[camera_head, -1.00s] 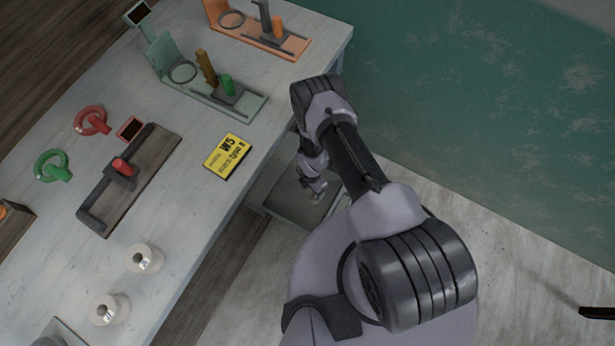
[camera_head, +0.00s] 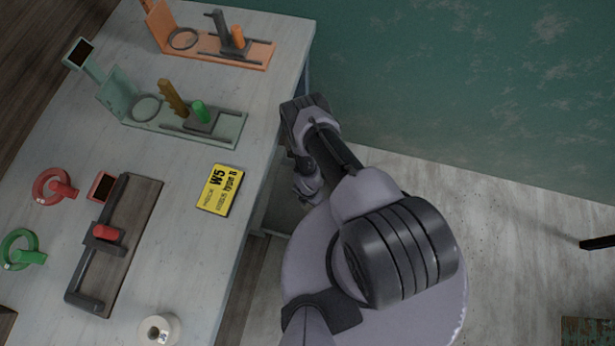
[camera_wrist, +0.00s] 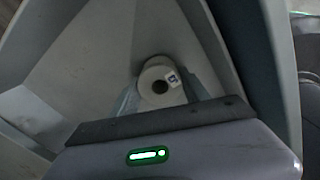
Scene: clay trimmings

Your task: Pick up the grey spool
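A pale grey-white spool (camera_wrist: 160,84) with a dark centre hole and a small printed label shows in the wrist view, at the bottom of a grey, slope-walled bin (camera_wrist: 85,50). My gripper (camera_head: 307,190) hangs low beside the table's right edge in the head view, its fingertips too small to make out. In the wrist view, pale finger parts show on both sides of the spool, just beyond my gripper's dark edge. The lower part of the spool is hidden, and I cannot tell whether the fingers touch it.
A cream spool (camera_head: 159,331) stands on the table (camera_head: 180,235). A yellow W5 card (camera_head: 220,190), a dark wooden fixture (camera_head: 128,225), red (camera_head: 52,187) and green (camera_head: 20,250) ring pieces, and green (camera_head: 150,122) and orange (camera_head: 200,45) stands are also there. Floor to the right is mostly clear.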

